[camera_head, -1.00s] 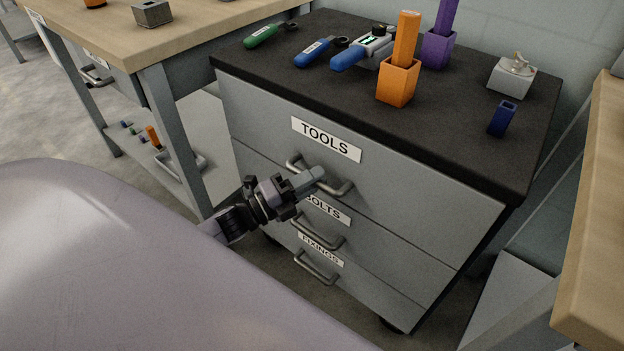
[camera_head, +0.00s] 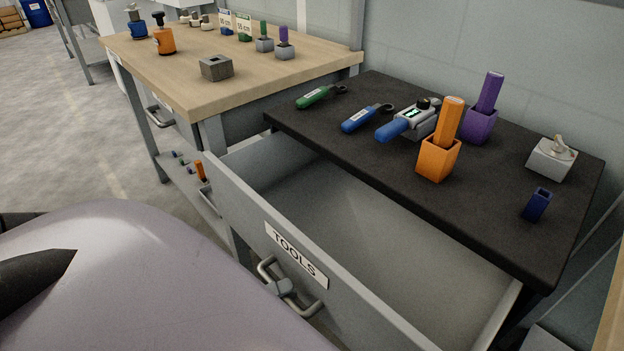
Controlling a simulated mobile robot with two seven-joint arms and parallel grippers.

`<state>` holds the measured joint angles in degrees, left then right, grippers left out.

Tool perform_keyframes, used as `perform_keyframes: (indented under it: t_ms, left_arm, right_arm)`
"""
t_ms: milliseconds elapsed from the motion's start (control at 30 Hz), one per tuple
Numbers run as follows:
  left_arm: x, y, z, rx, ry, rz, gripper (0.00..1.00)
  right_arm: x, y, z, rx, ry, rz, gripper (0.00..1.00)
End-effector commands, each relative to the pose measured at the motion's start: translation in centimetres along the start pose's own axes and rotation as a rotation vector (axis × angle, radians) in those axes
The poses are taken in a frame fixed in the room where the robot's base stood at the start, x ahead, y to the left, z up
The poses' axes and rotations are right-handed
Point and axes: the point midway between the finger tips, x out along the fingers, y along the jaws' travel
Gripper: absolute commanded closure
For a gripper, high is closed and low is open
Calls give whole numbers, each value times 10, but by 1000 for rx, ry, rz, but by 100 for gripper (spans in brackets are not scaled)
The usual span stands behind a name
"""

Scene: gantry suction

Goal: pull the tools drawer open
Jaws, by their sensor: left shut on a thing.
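The tools drawer (camera_head: 350,292) is pulled far out of the black-topped cabinet (camera_head: 490,214). Its grey front carries the white TOOLS label (camera_head: 296,254) and a bar handle (camera_head: 310,309) below it. The part of the drawer's inside that shows is bare. My right gripper is not in view. The lower drawers are hidden.
On the cabinet top stand an orange holder (camera_head: 436,160), a purple holder (camera_head: 478,126), a blue holder (camera_head: 537,204) and a grey block (camera_head: 551,160), with several hand tools. A wooden workbench (camera_head: 190,87) with small items stands behind at left.

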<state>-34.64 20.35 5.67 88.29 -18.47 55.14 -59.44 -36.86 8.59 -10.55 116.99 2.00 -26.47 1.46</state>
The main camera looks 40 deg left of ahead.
Motion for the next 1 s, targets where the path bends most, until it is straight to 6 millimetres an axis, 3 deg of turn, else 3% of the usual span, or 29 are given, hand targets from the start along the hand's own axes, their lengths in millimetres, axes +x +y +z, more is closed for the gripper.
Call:
perform_keyframes:
  t_ms: [200, 400, 900, 933, 1000]
  left_arm:
    - [-48, -11, -20, -2, -2, 2, 100]
    - [-71, -16, -29, -1, -1, -1, 100]
    - [-78, -17, -33, 1, 1, -3, 100]
    - [-78, -17, -32, 1, 1, -3, 70]
    - [-78, -17, -32, 1, 1, -2, 56]
  right_arm:
    - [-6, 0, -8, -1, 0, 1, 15]
    - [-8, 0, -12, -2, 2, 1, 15]
    - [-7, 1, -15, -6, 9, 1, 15]
    - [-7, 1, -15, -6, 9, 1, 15]
    - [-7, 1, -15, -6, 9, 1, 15]
